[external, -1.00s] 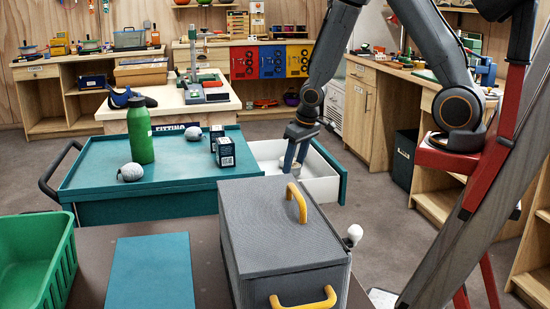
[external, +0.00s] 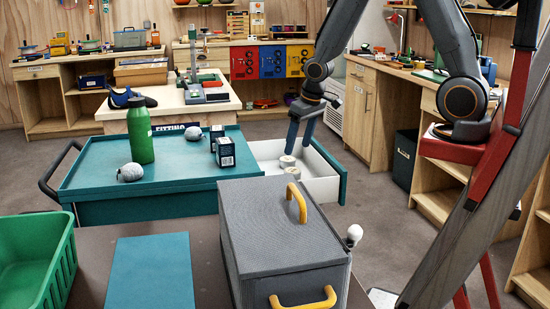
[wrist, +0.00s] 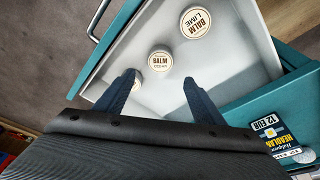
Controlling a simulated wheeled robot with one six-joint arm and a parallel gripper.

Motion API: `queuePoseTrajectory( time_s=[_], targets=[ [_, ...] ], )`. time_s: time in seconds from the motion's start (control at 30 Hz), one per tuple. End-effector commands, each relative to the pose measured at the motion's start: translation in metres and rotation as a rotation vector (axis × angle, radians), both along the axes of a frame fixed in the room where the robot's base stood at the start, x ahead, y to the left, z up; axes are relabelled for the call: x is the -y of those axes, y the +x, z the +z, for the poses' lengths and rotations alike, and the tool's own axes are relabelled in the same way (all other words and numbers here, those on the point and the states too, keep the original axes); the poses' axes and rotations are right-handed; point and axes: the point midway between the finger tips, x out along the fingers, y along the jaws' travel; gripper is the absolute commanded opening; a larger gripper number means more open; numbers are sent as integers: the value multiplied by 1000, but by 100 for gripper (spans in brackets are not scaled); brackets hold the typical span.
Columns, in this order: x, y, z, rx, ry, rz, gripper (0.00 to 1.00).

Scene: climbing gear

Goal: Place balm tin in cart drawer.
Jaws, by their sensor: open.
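The white-lined drawer (external: 322,188) of the teal cart (external: 180,183) is pulled open. Balm tins lie inside it; two show in the external view, one nearer the back (external: 287,160). In the wrist view, a balm tin marked lime (wrist: 195,23) lies farthest off, and another balm tin (wrist: 159,61) lies between and beyond my fingertips. A third round tin (wrist: 136,84) is partly hidden by my left finger. My gripper (external: 299,146) is open and empty above the drawer; its fingers also show in the wrist view (wrist: 159,78).
On the cart top stand a green bottle (external: 140,135), two dark boxes (external: 225,153) and pale round objects (external: 130,172). A grey case (external: 270,220) with yellow handles stands in front of the drawer. A green crate (external: 35,265) is at the left. Floor right of the drawer is clear.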

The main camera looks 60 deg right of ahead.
Motion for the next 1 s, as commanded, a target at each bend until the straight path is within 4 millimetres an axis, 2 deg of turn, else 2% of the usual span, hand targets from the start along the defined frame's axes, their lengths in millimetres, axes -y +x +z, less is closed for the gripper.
queuePoseTrajectory(
  time_s=[0.03, 0.2, 0.47, 0.57, 0.7, 0.8, 0.9, 1.0],
  targets=[
    [-1, -2, 10, 5, 0, -1, 63],
    [-2, -9, 33, 3, 0, 0, 63],
    [-3, -17, 52, -4, 0, 2, 63],
    [-6, -46, 53, -51, 0, 30, 63],
    [-15, -114, 51, -165, 7, 103, 63],
    [-20, -147, 50, -222, 17, 142, 63],
    [-22, -158, 49, -242, 20, 156, 63],
    [-22, -158, 49, -243, 20, 156, 63]
  ],
)
